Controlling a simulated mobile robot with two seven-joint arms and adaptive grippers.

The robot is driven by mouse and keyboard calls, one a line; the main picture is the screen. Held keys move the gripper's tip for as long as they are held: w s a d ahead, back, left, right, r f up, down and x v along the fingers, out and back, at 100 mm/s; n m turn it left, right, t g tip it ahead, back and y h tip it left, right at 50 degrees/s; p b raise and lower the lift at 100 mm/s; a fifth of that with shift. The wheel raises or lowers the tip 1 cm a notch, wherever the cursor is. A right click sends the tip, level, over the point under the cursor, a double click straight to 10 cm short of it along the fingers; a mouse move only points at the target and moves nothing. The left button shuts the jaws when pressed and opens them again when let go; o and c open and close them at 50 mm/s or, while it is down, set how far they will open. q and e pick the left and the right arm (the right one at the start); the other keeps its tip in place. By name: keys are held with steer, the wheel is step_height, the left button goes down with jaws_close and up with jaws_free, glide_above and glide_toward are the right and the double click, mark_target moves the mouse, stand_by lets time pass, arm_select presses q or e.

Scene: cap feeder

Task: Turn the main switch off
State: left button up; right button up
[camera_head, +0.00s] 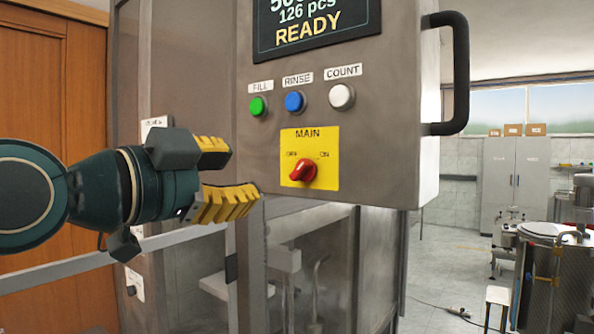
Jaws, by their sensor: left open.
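The main switch (302,171) is a red rotary knob on a yellow plate (325,146) marked MAIN, with OFF at the left and ON at the right. Its knob appears tilted toward the upper right, on the ON side. The plate is low on the grey control box. My left gripper (232,172) comes in from the left with yellow ridged fingers spread apart, with nothing between them. It is left of the switch, apart from it in the picture. My right gripper is not in view.
Green (258,106), blue (294,102) and white (341,96) buttons sit above the plate, under a display (315,22) reading READY. A black handle (459,75) sticks out at the box's right. Metal frame posts (250,265) stand below the box. Open floor lies to the right.

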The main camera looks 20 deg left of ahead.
mark_target(296, 171)
arm_select(q)
steer(key=p+x, duration=0.1)
steer(key=x, duration=1.2)
steer(key=shift+w+f, duration=0.15)
steer(key=shift+w, duration=0.05)
jaws_close()
